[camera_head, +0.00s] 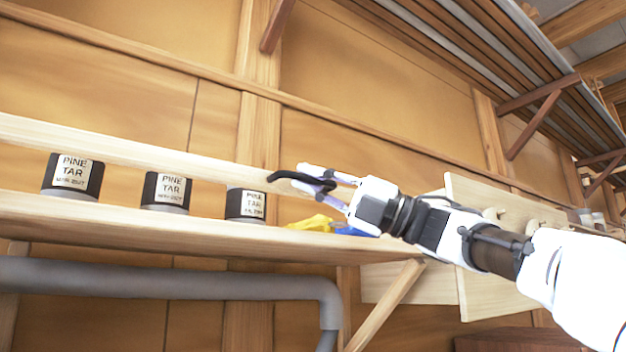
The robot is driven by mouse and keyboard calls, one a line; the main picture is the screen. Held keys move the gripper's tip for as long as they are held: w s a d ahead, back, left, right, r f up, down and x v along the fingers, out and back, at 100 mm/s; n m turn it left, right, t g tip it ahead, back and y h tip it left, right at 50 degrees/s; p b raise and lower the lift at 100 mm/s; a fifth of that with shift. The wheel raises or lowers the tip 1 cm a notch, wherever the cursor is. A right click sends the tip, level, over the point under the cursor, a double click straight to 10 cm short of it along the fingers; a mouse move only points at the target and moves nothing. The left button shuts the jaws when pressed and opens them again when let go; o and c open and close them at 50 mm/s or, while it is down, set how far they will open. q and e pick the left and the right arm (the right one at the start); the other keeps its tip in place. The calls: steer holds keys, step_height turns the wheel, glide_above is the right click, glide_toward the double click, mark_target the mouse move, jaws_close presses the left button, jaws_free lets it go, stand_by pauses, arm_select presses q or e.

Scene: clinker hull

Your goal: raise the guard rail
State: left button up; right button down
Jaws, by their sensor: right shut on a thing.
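The guard rail (150,152) is a long pale wooden bar that runs in front of the wall, above the shelf (130,225). It spans from the left edge of the head view to my right gripper. The gripper and arm hide the rail's course further right. My left gripper is not in view.
Three dark tins labelled pine tar stand on the shelf: a left one (72,176), a middle one (166,191) and a right one (245,204). A yellow item (312,223) and a blue item (352,231) lie below the gripper. A grey pipe (170,281) runs underneath.

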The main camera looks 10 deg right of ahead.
steer(key=shift+r+m, duration=0.2)
steer(key=shift+m, duration=0.1)
steer(key=c, duration=1.2)
jaws_free()
steer(key=shift+f, duration=0.1)
steer(key=v, duration=1.1)
steer(key=shift+s+d, duration=0.2)
steer(key=shift+d, duration=0.2)
